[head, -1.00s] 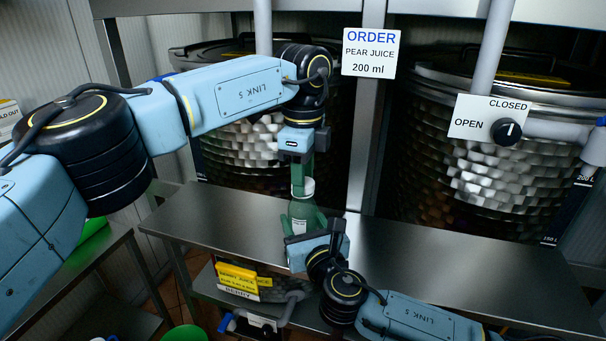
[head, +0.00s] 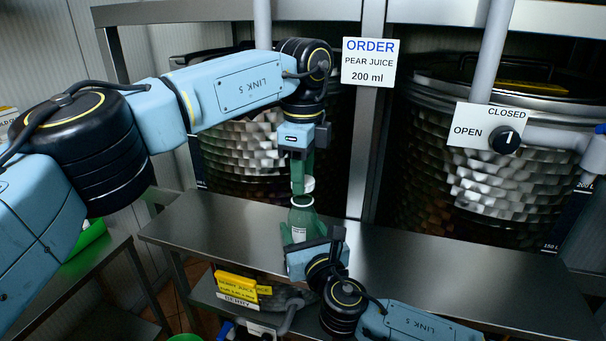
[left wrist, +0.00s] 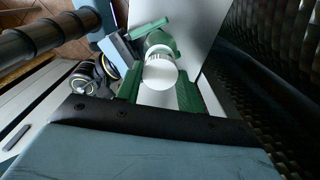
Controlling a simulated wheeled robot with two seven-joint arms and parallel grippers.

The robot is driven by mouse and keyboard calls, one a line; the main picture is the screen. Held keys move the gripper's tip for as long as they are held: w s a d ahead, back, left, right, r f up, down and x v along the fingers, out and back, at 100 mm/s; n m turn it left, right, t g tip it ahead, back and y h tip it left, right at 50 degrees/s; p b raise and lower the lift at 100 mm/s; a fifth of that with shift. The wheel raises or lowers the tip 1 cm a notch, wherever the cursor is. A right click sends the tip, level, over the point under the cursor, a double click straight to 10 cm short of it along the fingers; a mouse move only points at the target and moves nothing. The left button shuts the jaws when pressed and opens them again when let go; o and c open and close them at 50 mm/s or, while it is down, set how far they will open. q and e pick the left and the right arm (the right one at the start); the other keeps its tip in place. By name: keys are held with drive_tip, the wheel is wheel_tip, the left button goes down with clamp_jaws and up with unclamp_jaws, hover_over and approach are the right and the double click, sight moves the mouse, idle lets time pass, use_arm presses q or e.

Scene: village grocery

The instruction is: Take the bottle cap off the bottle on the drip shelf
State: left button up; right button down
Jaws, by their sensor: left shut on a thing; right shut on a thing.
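A green bottle (head: 301,222) with a pale label stands upright over the drip shelf (head: 205,222). My right gripper (head: 300,238) is shut around its body from the front and hides its lower part. The white bottle cap (head: 309,184) is between the green fingers of my left gripper (head: 302,182), which points down and is shut on it. The cap is apart from the bottle, a little above its open neck.
Two large dimpled steel tanks (head: 470,170) stand behind the shelf. A grey pipe and a valve knob (head: 504,140) marked open and closed are at the right. An order sign (head: 369,62) reads pear juice, 200 ml. The shelf's right part is clear.

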use_arm(q)
drive_tip(key=shift+r, duration=2)
use_arm(e)
drive_tip(key=shift+c, duration=2.4)
unclamp_jaws()
